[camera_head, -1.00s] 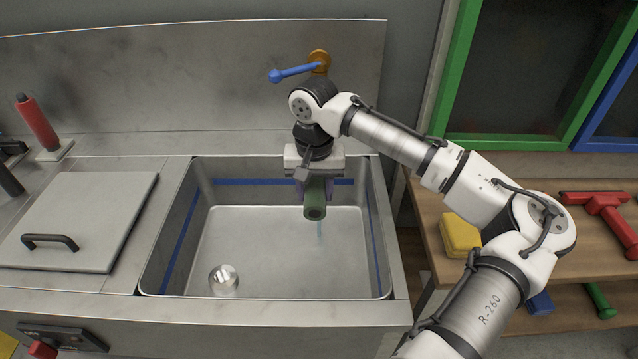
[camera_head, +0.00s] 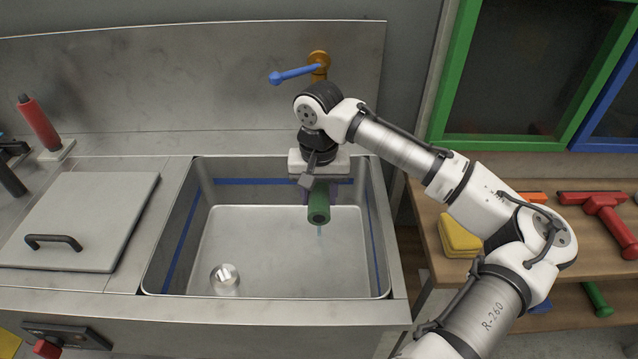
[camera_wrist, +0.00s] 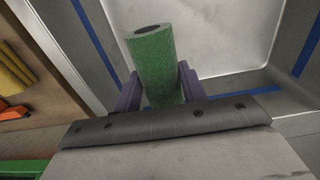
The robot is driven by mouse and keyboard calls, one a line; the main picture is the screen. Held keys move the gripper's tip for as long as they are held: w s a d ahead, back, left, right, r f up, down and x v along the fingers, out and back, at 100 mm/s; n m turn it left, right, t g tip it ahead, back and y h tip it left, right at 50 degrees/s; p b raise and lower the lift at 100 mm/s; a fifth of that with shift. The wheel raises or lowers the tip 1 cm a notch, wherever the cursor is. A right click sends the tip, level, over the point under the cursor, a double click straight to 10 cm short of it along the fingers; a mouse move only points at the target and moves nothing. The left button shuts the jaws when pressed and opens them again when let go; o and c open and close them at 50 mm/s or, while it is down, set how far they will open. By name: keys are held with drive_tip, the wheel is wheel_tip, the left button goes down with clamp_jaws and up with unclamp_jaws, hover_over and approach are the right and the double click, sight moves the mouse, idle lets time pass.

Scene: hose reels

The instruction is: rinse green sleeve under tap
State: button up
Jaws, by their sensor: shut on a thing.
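The green sleeve (camera_head: 319,203) is a short hollow tube. My gripper (camera_head: 318,190) is shut on it and holds it over the sink basin (camera_head: 270,255), its open end toward the camera. In the wrist view the sleeve (camera_wrist: 155,65) sits between the two purple fingers of my gripper (camera_wrist: 160,90). The tap (camera_head: 319,66) is orange-brown with a blue lever (camera_head: 292,74) pointing left; its spout is hidden behind my arm. A thin bluish stream of water (camera_head: 319,231) shows just below the sleeve. Whether water strikes the sleeve is hidden.
A grey lid with a handle (camera_head: 80,222) covers the counter at left. A wooden shelf (camera_head: 430,208) at right holds a yellow block (camera_head: 458,236) and red tools (camera_head: 604,212). The basin's middle is free.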

drive_tip(key=s+r+p, duration=0.2)
drive_tip(key=s+p, duration=0.1)
drive_tip(key=s, duration=0.5)
drive_tip(key=shift+s+r, duration=0.3)
